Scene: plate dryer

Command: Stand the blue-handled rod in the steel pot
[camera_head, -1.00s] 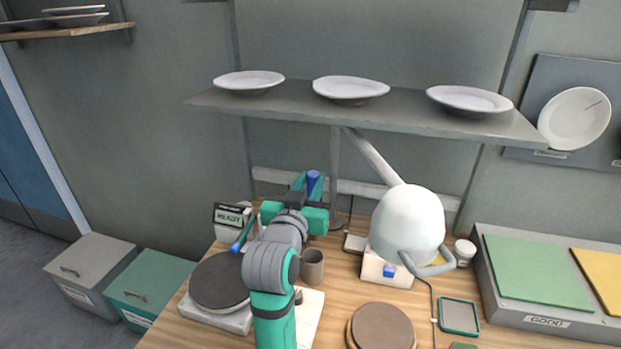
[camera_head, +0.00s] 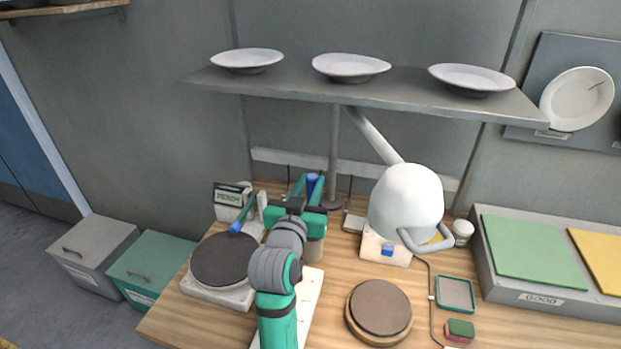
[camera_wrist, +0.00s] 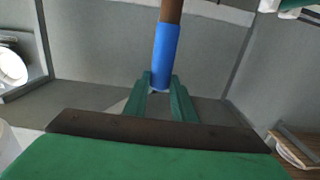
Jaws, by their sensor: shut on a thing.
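The blue-handled rod (camera_head: 312,185) is in my gripper (camera_head: 310,186). In the wrist view the blue handle (camera_wrist: 165,55) sits between the teal fingertips, with a brown shaft (camera_wrist: 171,10) extending from it toward the top edge. My gripper is shut on the blue part. In the head view the gripper hides much of the rod. A greyish-beige cylindrical vessel (camera_head: 309,247), perhaps the steel pot, stands on the table just below the gripper in the picture. The gripper partly covers it, and its opening is hidden. I cannot tell the height gap.
A blue-ended stick (camera_head: 237,226) leans left of my arm, near a small sign (camera_head: 229,196) and a dark round plate (camera_head: 225,259). A white lamp (camera_head: 406,203) hangs to the right. A shelf (camera_head: 380,90) with plates is above. Bare wood shows right of my arm.

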